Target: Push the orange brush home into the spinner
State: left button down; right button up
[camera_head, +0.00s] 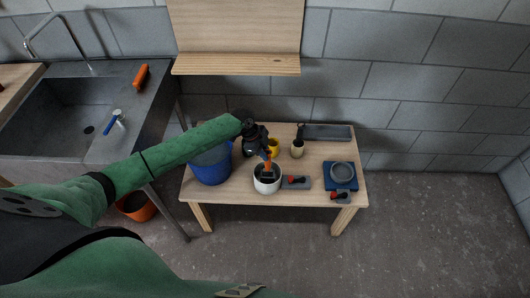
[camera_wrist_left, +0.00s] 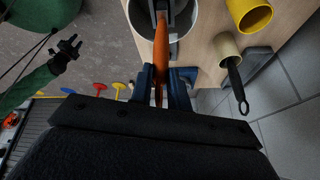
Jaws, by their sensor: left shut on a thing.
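My left gripper (camera_head: 266,157) is shut on the upright handle of the orange brush (camera_head: 268,168), over a white round pot (camera_head: 267,186) on the table. In the left wrist view the gripper's blue fingers (camera_wrist_left: 164,86) are on either side of the orange handle (camera_wrist_left: 161,48). A grey part (camera_wrist_left: 178,12), which looks like the spinner, stands inside the pot's rim (camera_wrist_left: 195,17). The brush's lower end reaches this part; how deep it sits is hidden. My right gripper (camera_wrist_left: 69,48) shows small at the left of the wrist view, away from the brush; its jaw state is unclear.
A blue bucket (camera_head: 211,170) stands left of the pot. A yellow cup (camera_head: 274,147) and a cream cup (camera_head: 297,149) with a dark-handled tool stand behind. A sink (camera_head: 75,110) is at left.

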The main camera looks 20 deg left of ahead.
pick_arm(q)
jog(key=shift+f+b, duration=0.3)
jog(key=shift+f, duration=0.35)
jog(key=c, duration=1.3)
grip_release()
jog(key=shift+o, duration=0.2)
jog(key=shift+r, duration=0.1)
jog(key=b+v, duration=0.2)
jog(key=v, duration=0.5)
jog(key=shift+a+r+b, duration=0.2)
jog(key=shift+r+b, duration=0.1)
